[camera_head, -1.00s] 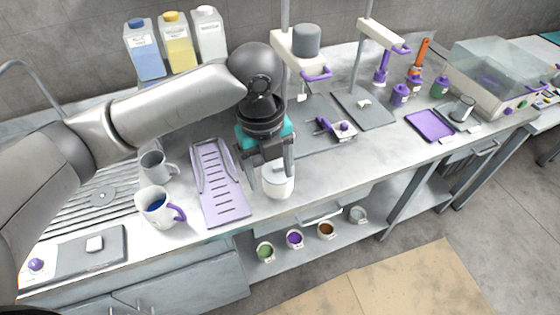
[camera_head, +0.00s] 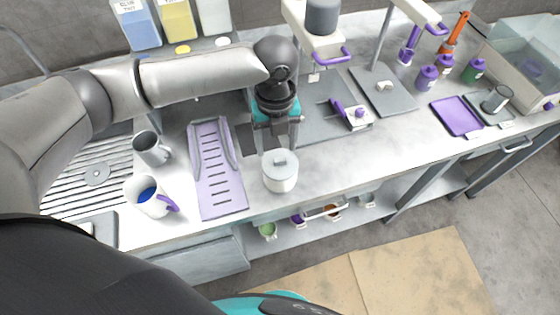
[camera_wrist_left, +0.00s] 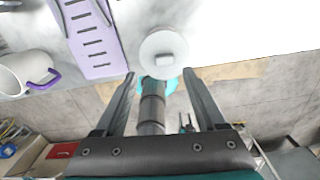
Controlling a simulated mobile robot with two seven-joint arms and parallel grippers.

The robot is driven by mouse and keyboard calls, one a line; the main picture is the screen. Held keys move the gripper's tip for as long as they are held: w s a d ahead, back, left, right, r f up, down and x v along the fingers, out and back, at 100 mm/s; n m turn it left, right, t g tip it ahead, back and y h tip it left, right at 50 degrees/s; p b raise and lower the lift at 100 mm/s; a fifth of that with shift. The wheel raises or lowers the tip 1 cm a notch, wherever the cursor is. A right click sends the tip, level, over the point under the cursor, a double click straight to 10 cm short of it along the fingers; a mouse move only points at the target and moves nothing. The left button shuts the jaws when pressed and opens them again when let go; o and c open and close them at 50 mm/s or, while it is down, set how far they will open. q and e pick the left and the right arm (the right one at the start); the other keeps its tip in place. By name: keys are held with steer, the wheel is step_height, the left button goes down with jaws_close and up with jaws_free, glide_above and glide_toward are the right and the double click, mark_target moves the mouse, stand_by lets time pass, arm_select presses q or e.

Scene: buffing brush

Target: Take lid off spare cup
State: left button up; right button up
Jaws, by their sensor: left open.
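The white spare cup (camera_head: 281,184) stands upright on the worktop, right of the lilac slotted rack. Its pale grey lid (camera_head: 280,160) with a small block-shaped knob sits on top. My left gripper (camera_head: 278,143) is open and empty, with its fingers just behind the cup in the head view. In the left wrist view the lid (camera_wrist_left: 163,46) shows from above, beyond the open fingers (camera_wrist_left: 161,82) and roughly centred between them. The cup's body is mostly hidden under the lid there. My right gripper is not in view.
The lilac rack (camera_head: 218,176) is close on the left. A white mug (camera_head: 147,195) with blue contents and a grey mug (camera_head: 151,149) stand further left. A grey plate with a purple-handled tool (camera_head: 352,116) lies to the right. The worktop's front edge is close to the cup.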

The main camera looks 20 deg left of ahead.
mark_target(280, 160)
arm_select(q)
steer(key=shift+w+d+f, duration=0.15)
steer(key=shift+f, duration=1.25)
steer(key=shift+w+d+f, duration=0.1)
steer(key=shift+f, duration=1.3)
jaws_close()
